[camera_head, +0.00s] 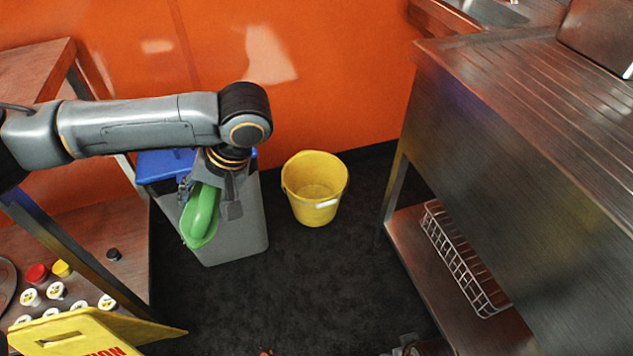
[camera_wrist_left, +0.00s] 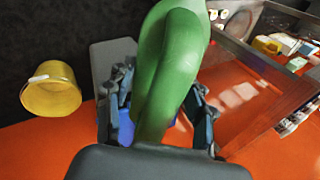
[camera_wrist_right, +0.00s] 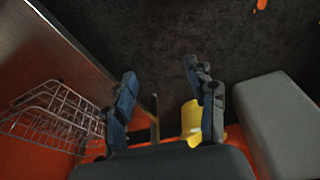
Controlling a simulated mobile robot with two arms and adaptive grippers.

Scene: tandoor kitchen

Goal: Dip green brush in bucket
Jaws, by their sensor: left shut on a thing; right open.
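The yellow bucket (camera_head: 315,190) stands on the dark floor near the orange wall. It also shows at the left of the left wrist view (camera_wrist_left: 52,92) and partly behind a finger in the right wrist view (camera_wrist_right: 191,120). The green brush (camera_head: 201,213) is in my left gripper (camera_head: 212,195), to the left of the bucket and apart from it. In the left wrist view the brush (camera_wrist_left: 168,70) runs up between the shut fingers (camera_wrist_left: 155,115); its bristles are not visible. My right gripper (camera_wrist_right: 165,105) is open and empty, its fingers wide apart.
A grey bin (camera_head: 235,225) with a blue lid stands behind my left gripper. A steel counter (camera_head: 500,130) with a wire basket (camera_head: 462,260) on its lower shelf is at the right. A yellow caution sign (camera_head: 75,335) is at the lower left. Floor in front of the bucket is clear.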

